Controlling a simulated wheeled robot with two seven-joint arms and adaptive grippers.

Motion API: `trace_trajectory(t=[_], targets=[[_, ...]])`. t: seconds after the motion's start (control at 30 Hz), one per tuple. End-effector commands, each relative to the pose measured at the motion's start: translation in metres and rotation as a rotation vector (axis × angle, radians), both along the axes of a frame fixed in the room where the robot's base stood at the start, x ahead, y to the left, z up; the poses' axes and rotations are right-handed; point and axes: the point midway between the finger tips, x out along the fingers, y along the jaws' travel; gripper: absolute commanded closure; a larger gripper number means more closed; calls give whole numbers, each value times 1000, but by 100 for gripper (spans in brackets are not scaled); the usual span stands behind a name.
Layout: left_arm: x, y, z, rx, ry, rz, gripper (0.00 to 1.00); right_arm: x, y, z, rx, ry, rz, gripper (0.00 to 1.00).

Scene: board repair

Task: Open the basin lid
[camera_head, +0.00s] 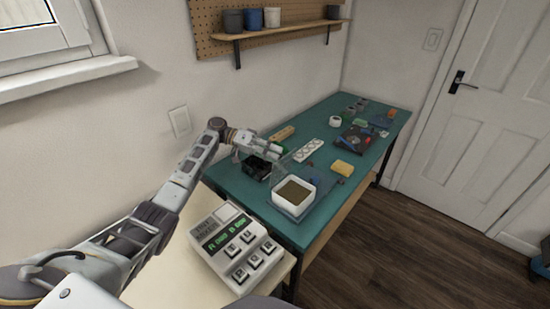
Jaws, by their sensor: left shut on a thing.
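The white square basin (275,195) with brownish contents stands at the near end of the teal table. A faint, see-through panel, which looks like the basin lid (284,172), rises at the basin's back left side; its outline is hard to make out. My left gripper (277,153) is above and behind the basin, shut on what looks like the lid's upper edge. The fingers partly hide the grip. My right gripper is not in view.
The teal table (330,210) holds a black box (257,168), a white socket strip (308,150), a yellow sponge (343,168) and a dark board (355,138). A button console (235,245) stands at the near left. A shelf (280,29) hangs above.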

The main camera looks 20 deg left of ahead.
Motion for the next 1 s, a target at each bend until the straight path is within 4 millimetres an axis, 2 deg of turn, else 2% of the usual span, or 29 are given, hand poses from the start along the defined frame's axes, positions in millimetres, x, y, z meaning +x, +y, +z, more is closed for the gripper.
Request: trace_trajectory(t=[0.03, 0.5, 0.53, 0.7, 1.0], targets=[[0, 2, -7, 10, 9, 2, 100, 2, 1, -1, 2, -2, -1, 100], [-2, 3, -12, 13, 18, 0, 100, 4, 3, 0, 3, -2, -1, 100], [-2, 3, -12, 13, 18, 0, 78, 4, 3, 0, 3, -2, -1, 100], [-2, 2, -11, 11, 17, -1, 56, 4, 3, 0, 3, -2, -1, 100], [-1, 2, -7, 8, 11, -1, 56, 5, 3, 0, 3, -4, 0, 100]])
